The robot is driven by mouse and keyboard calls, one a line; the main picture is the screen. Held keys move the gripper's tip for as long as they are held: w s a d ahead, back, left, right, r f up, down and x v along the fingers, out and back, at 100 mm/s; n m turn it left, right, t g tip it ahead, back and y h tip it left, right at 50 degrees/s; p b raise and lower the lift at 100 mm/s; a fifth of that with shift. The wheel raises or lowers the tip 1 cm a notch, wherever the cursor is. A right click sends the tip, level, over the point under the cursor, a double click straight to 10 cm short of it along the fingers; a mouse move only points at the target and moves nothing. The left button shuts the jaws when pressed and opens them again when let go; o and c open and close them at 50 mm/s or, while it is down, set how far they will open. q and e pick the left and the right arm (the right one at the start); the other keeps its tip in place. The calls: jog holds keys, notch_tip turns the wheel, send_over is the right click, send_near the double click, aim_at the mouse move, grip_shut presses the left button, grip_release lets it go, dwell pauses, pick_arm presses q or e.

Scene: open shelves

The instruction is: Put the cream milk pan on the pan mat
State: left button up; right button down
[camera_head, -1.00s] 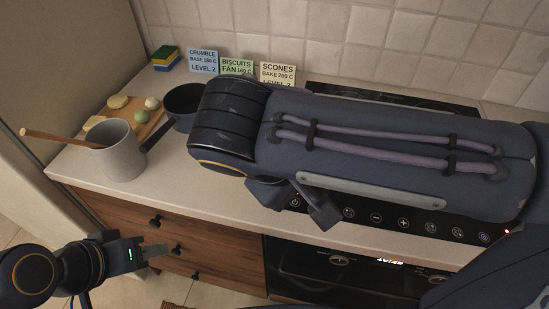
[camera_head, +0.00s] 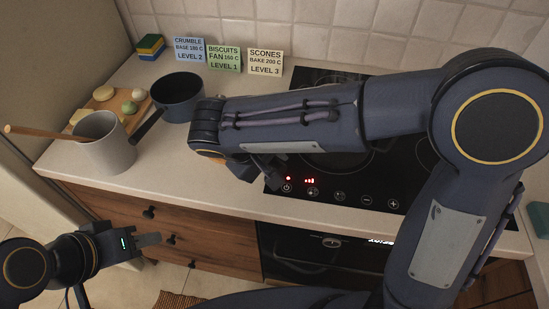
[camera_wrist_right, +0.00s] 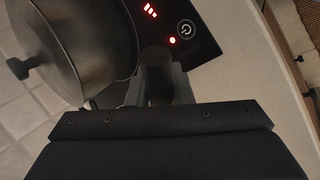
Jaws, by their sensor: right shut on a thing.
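My right gripper (camera_wrist_right: 158,85) is shut on a dark, handle-like thing in the right wrist view, low by the hob's lit controls. Beside it at the left is a grey-beige metal pan (camera_wrist_right: 85,42) with a dark knob; I cannot tell whether the held thing belongs to it. In the head view my right arm hides this pan, and the right gripper (camera_head: 265,172) shows only partly at the counter's front. My left gripper (camera_head: 148,240) is in front of the drawers, away from everything; its jaw gap is unclear. I cannot make out a cream milk pan or a pan mat for certain.
A dark blue pan (camera_head: 178,90) stands at the back left, its handle pointing toward a grey pot (camera_head: 108,150) with a wooden spoon. A board (camera_head: 130,105) with food lies behind. Recipe cards (camera_head: 224,58) stand along the wall. The black hob (camera_head: 345,165) is at the right.

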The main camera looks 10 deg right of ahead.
jog(key=c, duration=1.3)
grip_release()
jog(key=shift+f, duration=0.1)
jog(key=v, duration=1.2)
jog(key=shift+m+g+y, duration=0.5)
jog(key=shift+g+y, duration=0.1)
jog(key=d, duration=0.6)
jog(key=shift+s+d+f, duration=0.1)
jog(key=shift+d+f, duration=0.15)
jog(key=shift+f, duration=0.05)
jog(key=s+d+f+m+t+y, duration=0.3)
jog(key=s+d+f+m+y, duration=0.4)
jog(key=s+d, duration=0.4)
jog(key=shift+d+f+m+y, duration=0.3)
jog(key=shift+d+f+y, duration=0.2)
jog(key=shift+d+f, duration=0.85)
jog(key=shift+s+d+r, duration=0.1)
jog(key=shift+d+r, duration=0.2)
jog(key=shift+r, duration=0.05)
